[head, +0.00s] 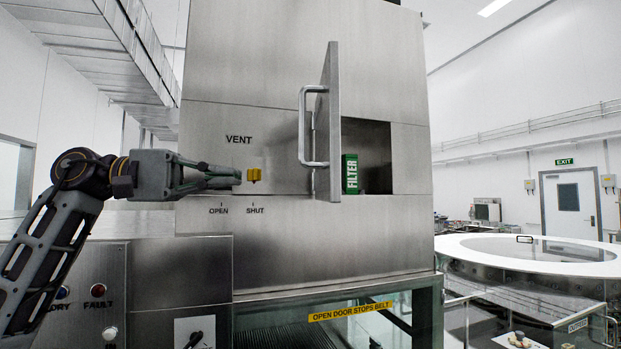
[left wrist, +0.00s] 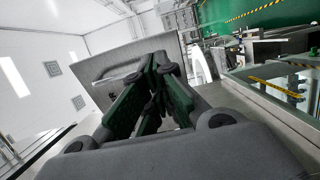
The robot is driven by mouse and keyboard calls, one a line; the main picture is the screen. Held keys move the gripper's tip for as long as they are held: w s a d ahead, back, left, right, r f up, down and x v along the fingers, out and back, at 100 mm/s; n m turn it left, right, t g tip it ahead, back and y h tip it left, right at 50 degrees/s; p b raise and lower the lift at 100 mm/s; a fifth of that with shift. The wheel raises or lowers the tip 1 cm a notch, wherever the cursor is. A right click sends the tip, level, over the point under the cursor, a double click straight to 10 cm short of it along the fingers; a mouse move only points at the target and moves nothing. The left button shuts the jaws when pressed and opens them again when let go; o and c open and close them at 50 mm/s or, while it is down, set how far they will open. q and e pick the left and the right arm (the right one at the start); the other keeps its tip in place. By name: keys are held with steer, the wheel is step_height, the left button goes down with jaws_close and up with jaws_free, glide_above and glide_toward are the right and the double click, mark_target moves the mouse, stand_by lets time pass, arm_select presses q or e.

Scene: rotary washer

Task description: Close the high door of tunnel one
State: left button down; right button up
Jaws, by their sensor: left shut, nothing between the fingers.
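The high door (head: 328,125) stands swung open toward me in the head view, hinged at the left edge of its opening, with a long D-shaped handle (head: 304,125) on its left-facing side. The door also shows beyond the fingers in the left wrist view (left wrist: 168,52). The opening (head: 405,160) is uncovered, and a green box marked FILTER (head: 350,174) stands inside it. My right gripper is not in view.
The vent knob sits above OPEN and SHUT labels, over SHUT. A yellow strip (head: 350,311) below reads OPEN DOOR STOPS BELT. A control panel with lamps and buttons (head: 97,290) is at lower left. A round table-like machine (head: 530,248) stands at right.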

arm_select(q)
steer(key=shift+s, duration=0.1)
steer(key=shift+d, duration=0.15)
steer(key=p, duration=0.4)
glide_toward(329, 177)
steer(key=d, duration=0.7)
steer(key=shift+w, duration=0.4)
steer(key=shift+d, duration=0.2)
